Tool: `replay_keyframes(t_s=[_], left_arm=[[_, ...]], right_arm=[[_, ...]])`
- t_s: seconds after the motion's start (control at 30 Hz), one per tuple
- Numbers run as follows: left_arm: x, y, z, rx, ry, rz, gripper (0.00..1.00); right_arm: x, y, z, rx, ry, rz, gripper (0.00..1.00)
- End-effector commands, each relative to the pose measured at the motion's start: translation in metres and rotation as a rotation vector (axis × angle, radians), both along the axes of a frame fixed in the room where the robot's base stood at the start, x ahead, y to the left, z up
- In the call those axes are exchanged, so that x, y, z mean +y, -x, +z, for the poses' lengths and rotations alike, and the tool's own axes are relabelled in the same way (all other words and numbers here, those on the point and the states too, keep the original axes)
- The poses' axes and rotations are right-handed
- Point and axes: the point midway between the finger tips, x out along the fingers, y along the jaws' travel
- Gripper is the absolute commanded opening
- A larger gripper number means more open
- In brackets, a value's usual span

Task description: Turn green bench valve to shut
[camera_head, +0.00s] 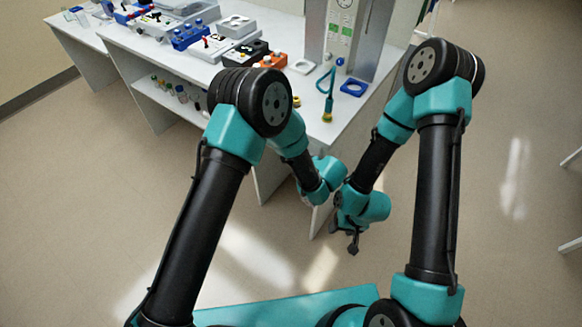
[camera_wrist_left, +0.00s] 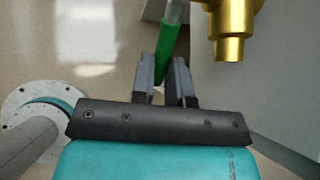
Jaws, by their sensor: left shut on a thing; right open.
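In the left wrist view, a green lever handle (camera_wrist_left: 169,45) runs up from between the fingers of my left gripper (camera_wrist_left: 163,72). The gripper is shut on the handle's lower end. A brass valve body (camera_wrist_left: 234,30) is to the right of the handle, apart from the fingers. How the handle joins the valve is outside the picture. In the head view, the valve and my left gripper are hidden behind my left arm and the bench. My right gripper (camera_head: 352,241) hangs open and empty over the floor, in front of the bench end.
The white bench (camera_head: 345,130) carries a blue hose with a brass end (camera_head: 327,112), a blue square holder (camera_head: 353,87) and an orange block (camera_head: 270,61). Several devices stand farther back. A lower shelf holds small items.

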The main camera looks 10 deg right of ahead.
Motion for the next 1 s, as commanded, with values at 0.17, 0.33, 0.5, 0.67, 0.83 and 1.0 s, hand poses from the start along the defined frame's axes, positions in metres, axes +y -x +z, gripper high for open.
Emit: replay_keyframes(t_s=[0.17,0.33,0.5,0.67,0.83,1.0], left_arm=[[0.005,-0.004,-0.012,-0.114,-0.125,0.001,0.0],[0.013,-0.01,-0.02,-0.224,-0.242,0.006,0.0],[0.025,-0.017,-0.027,-0.33,-0.357,0.014,0.0],[0.028,-0.022,-0.03,-0.419,-0.447,0.01,0.0],[0.024,-0.025,-0.032,-0.491,-0.514,-0.003,0.0],[0.02,-0.026,-0.033,-0.532,-0.551,-0.014,0.0]], right_arm=[[0.0,0.0,0.0,0.0,0.0,0.0,0.56],[0.0,0.0,0.0,0.0,0.0,0.0,0.56],[0.0,0.0,0.0,0.0,0.0,0.0,0.56],[0.0,0.0,0.0,0.0,0.0,0.0,0.56],[0.0,0.0,0.0,0.0,0.0,0.0,0.56],[0.0,0.0,0.0,0.0,0.0,0.0,0.56]])
